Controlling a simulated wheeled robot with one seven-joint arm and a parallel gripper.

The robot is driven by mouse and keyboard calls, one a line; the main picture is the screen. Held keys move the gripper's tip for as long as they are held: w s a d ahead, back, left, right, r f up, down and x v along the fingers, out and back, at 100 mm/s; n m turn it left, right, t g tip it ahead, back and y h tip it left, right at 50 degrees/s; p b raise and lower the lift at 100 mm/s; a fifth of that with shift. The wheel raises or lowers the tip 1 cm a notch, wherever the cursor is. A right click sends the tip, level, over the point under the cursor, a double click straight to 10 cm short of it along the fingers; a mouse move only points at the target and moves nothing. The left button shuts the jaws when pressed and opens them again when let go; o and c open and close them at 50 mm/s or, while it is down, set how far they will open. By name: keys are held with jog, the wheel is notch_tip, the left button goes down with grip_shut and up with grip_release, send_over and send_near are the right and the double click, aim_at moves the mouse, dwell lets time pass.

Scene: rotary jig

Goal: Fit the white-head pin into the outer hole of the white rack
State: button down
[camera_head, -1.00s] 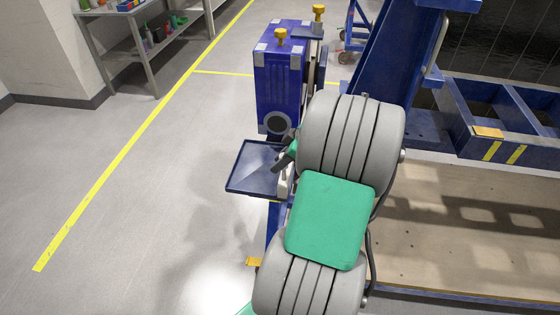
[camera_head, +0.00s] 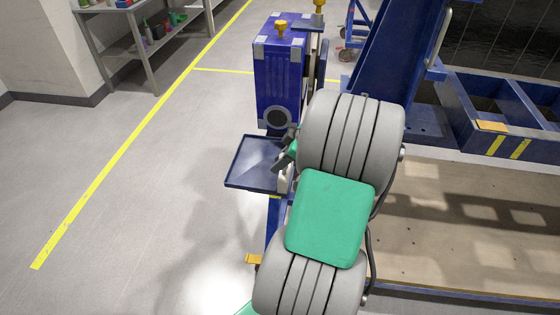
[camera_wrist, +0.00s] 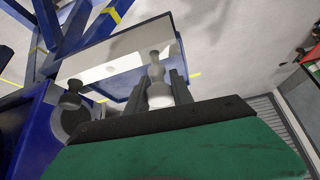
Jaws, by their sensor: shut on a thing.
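I cannot tell whether that end is inside the outer hole, which is hidden. In the head view my arm hides most of the rack and the pin.
A blue box (camera_head: 281,85) with yellow knobs stands behind my gripper. A blue tray (camera_head: 256,165) is beside it on the left. A large blue frame (camera_head: 385,75) stands to the right. Open floor lies to the left.

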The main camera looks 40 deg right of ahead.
jog(key=shift+f+b, duration=0.85)
jog(key=shift+f, duration=0.25)
jog(key=c, duration=1)
grip_release()
jog(key=shift+c, duration=0.2)
jog(key=v, duration=0.8)
jog(key=shift+a, duration=0.15)
jog(key=w+a+r+m+g+h+p, duration=0.1)
jog(key=w+a, duration=0.1)
jog(key=a, duration=0.7)
jog(key=w+a+r+m+g+p, duration=0.1)
jog(key=w+a+m, duration=0.15)
jog(key=a, duration=0.75)
jog(key=s+a+m+h, duration=0.2)
jog(key=s+a, duration=0.5)
jog(key=a, duration=0.3)
jog(key=shift+g, duration=0.3)
